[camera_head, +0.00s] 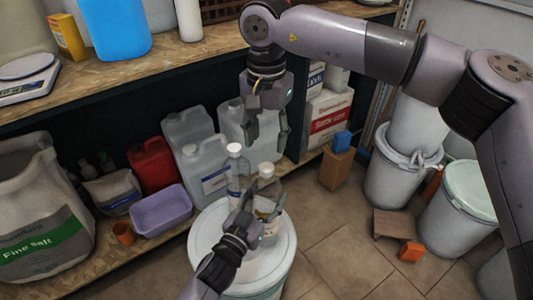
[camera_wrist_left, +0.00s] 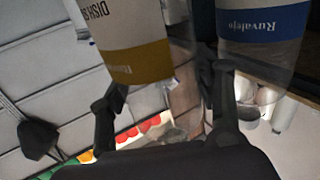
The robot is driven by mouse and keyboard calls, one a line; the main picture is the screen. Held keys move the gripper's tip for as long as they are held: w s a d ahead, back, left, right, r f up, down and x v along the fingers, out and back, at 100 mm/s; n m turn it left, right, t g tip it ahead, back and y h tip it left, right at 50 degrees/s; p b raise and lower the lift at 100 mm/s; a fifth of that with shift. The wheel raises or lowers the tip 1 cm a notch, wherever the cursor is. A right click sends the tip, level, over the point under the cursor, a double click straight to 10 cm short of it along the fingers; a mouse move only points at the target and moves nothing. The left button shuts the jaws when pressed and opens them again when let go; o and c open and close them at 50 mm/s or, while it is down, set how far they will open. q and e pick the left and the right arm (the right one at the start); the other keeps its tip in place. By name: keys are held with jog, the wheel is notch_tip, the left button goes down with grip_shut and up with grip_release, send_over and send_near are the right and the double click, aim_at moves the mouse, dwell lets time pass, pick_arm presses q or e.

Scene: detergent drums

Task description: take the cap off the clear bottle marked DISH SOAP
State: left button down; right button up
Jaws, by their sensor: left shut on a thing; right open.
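Two clear bottles stand side by side on the white drum lid (camera_head: 224,256). The DISH SOAP bottle (camera_head: 266,184), with a white and tan label, is the right one; its white cap (camera_head: 266,169) is on top. In the left wrist view the DISH SOAP bottle (camera_wrist_left: 135,35) shows its label upside down. My left gripper (camera_head: 261,202) is shut on this bottle, coming from the front. My right gripper (camera_head: 266,143) is open and empty above the bottle, fingers pointing down. The other bottle (camera_head: 235,165) has a white cap; its blue label (camera_wrist_left: 262,22) shows in the left wrist view.
Behind the drum are clear jugs (camera_head: 201,170), a red canister (camera_head: 152,165) and a purple tub (camera_head: 160,210) on the low shelf. White drums (camera_head: 395,180) stand at the right. A wooden shelf (camera_head: 170,62) crosses above. The floor right of the drum is mostly clear.

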aim_at(266, 167)
jog(key=m, duration=1.3)
jog(key=shift+m, duration=0.4)
jog(key=m, duration=0.7)
jog(key=shift+m, duration=0.3)
jog(key=m, duration=0.5)
jog(key=shift+m, duration=0.4)
jog(key=m, duration=0.9)
jog(key=shift+m, duration=0.4)
jog(key=m, duration=0.3)
jog(key=shift+m, duration=0.4)
jog(key=m, duration=0.5)
jog(key=shift+f, duration=4.05)
jog(key=shift+c, duration=0.2)
